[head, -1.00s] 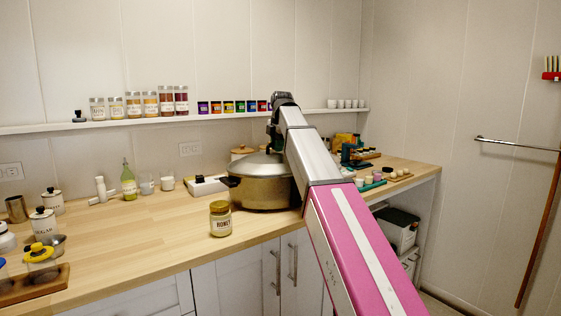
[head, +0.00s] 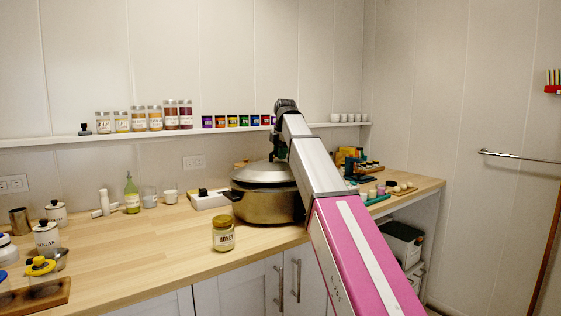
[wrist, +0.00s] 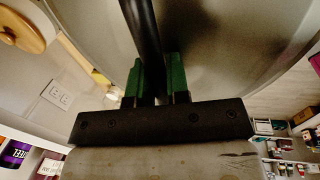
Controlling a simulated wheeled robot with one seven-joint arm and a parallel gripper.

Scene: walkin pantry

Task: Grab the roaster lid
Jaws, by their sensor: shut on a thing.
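The roaster (head: 268,206) is a wide brassy metal pot with a dark side handle, standing on the wooden counter. Its grey domed lid (head: 262,173) appears slightly raised above the pot rim. The lid's grey surface (wrist: 235,45) also fills the upper part of the wrist view. My gripper (wrist: 156,75) has green fingers on either side of a dark bar, the lid's handle (wrist: 143,35), and is shut on it. In the head view my arm hides the fingers, the handle and the lid's right edge.
A honey jar (head: 223,234) stands in front of the roaster, close to its left. A shelf (head: 60,140) with jars runs above. Small bottles and cups (head: 400,187) crowd the right; the counter's left middle is clear.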

